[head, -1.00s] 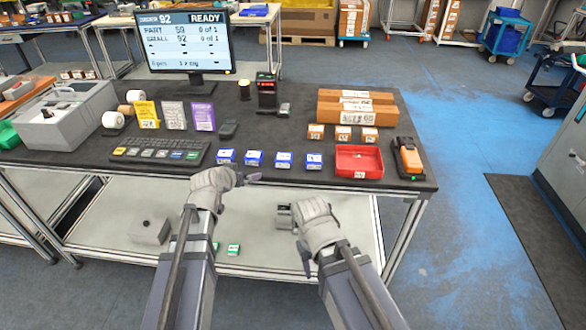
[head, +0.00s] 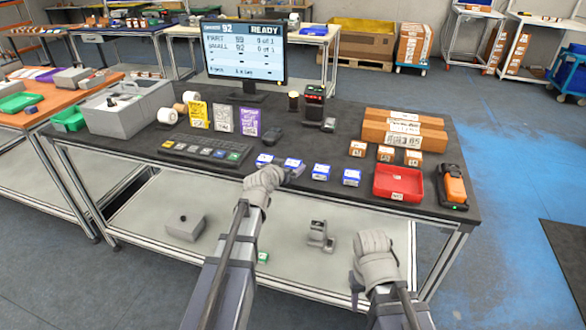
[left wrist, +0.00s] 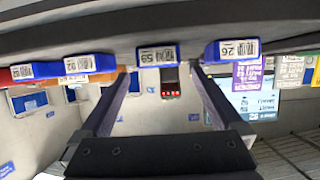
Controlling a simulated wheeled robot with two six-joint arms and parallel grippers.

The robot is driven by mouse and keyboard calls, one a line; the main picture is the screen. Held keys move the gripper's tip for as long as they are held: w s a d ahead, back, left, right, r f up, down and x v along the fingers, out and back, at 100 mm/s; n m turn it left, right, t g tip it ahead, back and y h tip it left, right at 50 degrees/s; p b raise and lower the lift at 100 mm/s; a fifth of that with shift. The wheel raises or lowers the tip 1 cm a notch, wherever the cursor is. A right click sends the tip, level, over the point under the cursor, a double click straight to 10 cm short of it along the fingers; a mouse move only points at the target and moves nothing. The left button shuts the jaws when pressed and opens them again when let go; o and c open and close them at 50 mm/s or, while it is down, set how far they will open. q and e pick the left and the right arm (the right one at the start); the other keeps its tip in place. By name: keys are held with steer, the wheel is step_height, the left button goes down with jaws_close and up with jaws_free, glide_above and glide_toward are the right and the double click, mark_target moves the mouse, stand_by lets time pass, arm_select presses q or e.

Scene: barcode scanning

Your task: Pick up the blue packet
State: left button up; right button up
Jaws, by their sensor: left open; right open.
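Several blue packets with white labels stand in a row near the table's front edge in the head view: leftmost (head: 264,160), second (head: 294,166), third (head: 321,172) and rightmost (head: 351,177). My left gripper (head: 287,177) is open at the second packet and partly covers it. In the upside-down left wrist view, the packet labelled 59 (left wrist: 156,55) appears between the open fingers (left wrist: 162,72). The packet labelled 26 (left wrist: 230,50) is just right of them; contact cannot be told. My right gripper (head: 357,287) is open and empty, in front of the table and apart from the packets.
A red tray (head: 398,183) and an orange handheld device (head: 454,187) are to the right of the packets. Small brown boxes (head: 386,153) stand behind them.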

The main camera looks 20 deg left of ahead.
mark_target(291, 164)
arm_select(q)
steer(key=b+x, duration=0.1)
steer(key=x, duration=0.1)
steer(key=b+x, duration=0.1)
steer(key=x, duration=0.2)
steer(key=shift+f, duration=0.3)
steer(key=shift+s, duration=0.1)
steer(key=shift+c, duration=0.4)
steer(key=c, duration=1.5)
steer(key=shift+o, duration=0.2)
steer(key=shift+r, duration=0.1)
step_height(291, 164, up, 10)
steer(key=p, duration=1)
